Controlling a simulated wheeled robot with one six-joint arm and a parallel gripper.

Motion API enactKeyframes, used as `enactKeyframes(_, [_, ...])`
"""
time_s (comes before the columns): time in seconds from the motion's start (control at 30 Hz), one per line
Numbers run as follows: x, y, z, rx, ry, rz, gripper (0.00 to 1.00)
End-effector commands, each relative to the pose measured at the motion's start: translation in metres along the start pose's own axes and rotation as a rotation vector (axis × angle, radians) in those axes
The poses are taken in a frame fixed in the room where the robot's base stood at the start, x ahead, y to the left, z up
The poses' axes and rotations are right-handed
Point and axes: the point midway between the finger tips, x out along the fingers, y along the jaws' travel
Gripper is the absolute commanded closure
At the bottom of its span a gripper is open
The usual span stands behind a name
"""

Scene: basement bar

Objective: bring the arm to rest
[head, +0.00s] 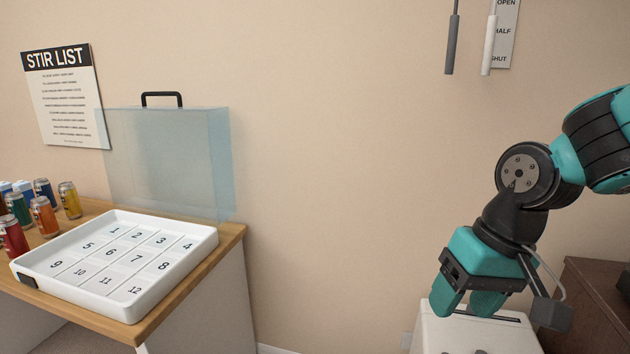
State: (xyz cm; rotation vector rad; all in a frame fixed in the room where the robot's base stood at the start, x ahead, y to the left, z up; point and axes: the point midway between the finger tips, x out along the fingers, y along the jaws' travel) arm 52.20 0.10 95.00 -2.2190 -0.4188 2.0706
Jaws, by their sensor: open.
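My gripper (468,303) is at the lower right of the head view, at the end of my teal and black arm. It points downward over a white cabinet (440,332), with its teal fingers apart and nothing seen between them. Whether the fingertips touch the cabinet top cannot be told. The upper arm runs out of view at the right edge.
A white tray (189,256) with numbered cells sits on a wooden counter (228,246) at left. Behind it stands a clear bluish box (168,150) with a black handle. Several cans (69,200) stand left. Wall is bare between counter and arm. A brown cabinet (597,290) stands right.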

Motion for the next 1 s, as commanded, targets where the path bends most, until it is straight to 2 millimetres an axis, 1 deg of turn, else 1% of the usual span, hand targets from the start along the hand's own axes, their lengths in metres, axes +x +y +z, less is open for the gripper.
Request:
enactKeyframes(0.03, [-0.006, -0.016, 0.020, -0.086, 0.002, -0.021, 0.41])
enactKeyframes(0.1, [-0.011, -0.034, 0.045, -0.193, 0.000, -0.050, 0.41])
enactKeyframes(0.17, [-0.014, -0.046, 0.066, -0.279, -0.001, -0.073, 0.41])
enactKeyframes(0.2, [-0.016, -0.053, 0.079, -0.333, -0.001, -0.086, 0.41])
enactKeyframes(0.27, [-0.018, -0.062, 0.100, -0.414, -0.003, -0.107, 0.41])
enactKeyframes(0.3, [-0.019, -0.067, 0.114, -0.469, -0.003, -0.122, 0.41])
enactKeyframes(0.33, [-0.026, -0.071, 0.118, -0.491, -0.004, -0.128, 0.41])
enactKeyframes(0.37, [-0.040, -0.073, 0.113, -0.480, -0.005, -0.125, 0.41])
enactKeyframes(0.4, [-0.049, -0.075, 0.112, -0.476, -0.007, -0.124, 0.41])
enactKeyframes(0.73, [-0.121, -0.093, 0.104, -0.470, -0.006, -0.123, 0.41])
enactKeyframes(0.83, [-0.135, -0.096, 0.103, -0.470, -0.006, -0.123, 0.41])
enactKeyframes(0.9, [-0.139, -0.097, 0.102, -0.469, -0.006, -0.123, 0.41])
enactKeyframes(1.0, [-0.140, -0.097, 0.102, -0.469, -0.006, -0.123, 0.41])
